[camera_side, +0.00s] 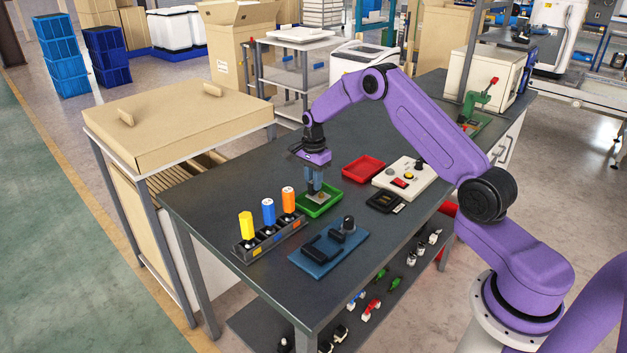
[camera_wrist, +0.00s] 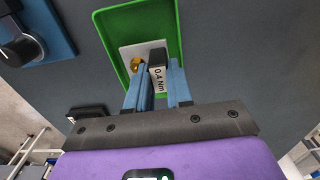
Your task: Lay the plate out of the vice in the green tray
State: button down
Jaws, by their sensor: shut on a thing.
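The green tray (camera_side: 326,212) lies on the bench below my gripper (camera_side: 314,188); its wall also shows in the wrist view (camera_wrist: 107,45). The pale plate (camera_side: 320,202) is inside the tray's outline, low at my fingertips. My gripper (camera_wrist: 158,70) is shut on the black block. I cannot tell whether the plate touches the tray floor. The black vice (camera_side: 322,248) stands on a blue base, with no plate seen in it.
A rack (camera_side: 270,240) with yellow, blue and orange pieces stands front left of the tray. A red tray (camera_side: 363,167), a white control box (camera_side: 404,180) and a black device (camera_side: 385,202) are to the right. The bench behind the green tray is clear.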

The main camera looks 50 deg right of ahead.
jog(key=shift+f, duration=0.65)
dwell(0.3)
jog(key=c, duration=0.9)
grip_release()
jog(key=shift+r, duration=3.5)
